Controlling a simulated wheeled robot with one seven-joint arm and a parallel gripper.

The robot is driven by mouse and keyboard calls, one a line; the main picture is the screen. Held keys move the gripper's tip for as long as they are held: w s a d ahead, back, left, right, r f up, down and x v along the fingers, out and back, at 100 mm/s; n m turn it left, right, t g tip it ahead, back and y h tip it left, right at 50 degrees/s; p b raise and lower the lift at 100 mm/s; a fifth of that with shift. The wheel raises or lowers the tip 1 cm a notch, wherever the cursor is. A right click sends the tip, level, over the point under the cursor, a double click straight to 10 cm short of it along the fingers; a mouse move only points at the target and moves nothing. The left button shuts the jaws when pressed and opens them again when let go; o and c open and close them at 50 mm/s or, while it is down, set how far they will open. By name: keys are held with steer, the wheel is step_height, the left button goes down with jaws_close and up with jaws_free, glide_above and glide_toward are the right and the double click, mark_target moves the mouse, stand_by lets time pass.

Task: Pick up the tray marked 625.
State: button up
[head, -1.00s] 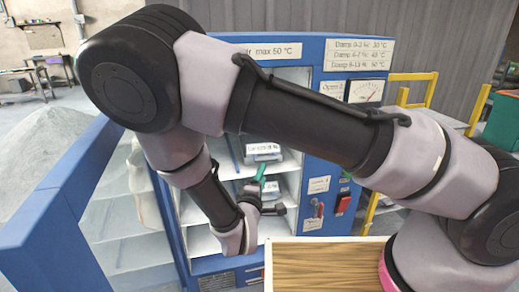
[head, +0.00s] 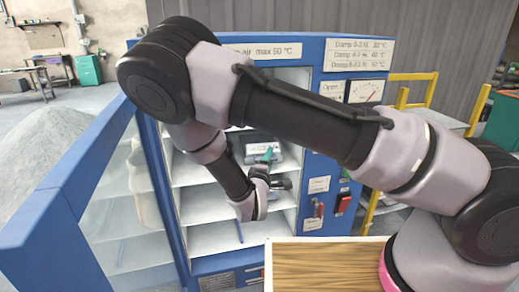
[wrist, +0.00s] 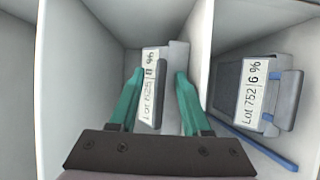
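The tray marked Lot 625 (wrist: 152,88) shows in the wrist view, a narrow grey tray with a white label, in the middle compartment. My gripper (wrist: 158,82) is open, with one green finger at each side of this tray's front. I cannot tell whether the fingers touch it. In the head view my gripper (head: 267,157) is inside the open blue cabinet, in front of a tray on an upper shelf. The tray's label is too small to read there.
A grey tray marked Lot 752 (wrist: 262,92) sits in the neighbouring compartment, with a blue rod (wrist: 258,147) beside it. White shelves (wrist: 203,60) bound the space closely. The cabinet's open door (head: 65,185) stands at left; a wooden-topped surface (head: 320,265) lies in front.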

jaws_close()
stand_by(1.2)
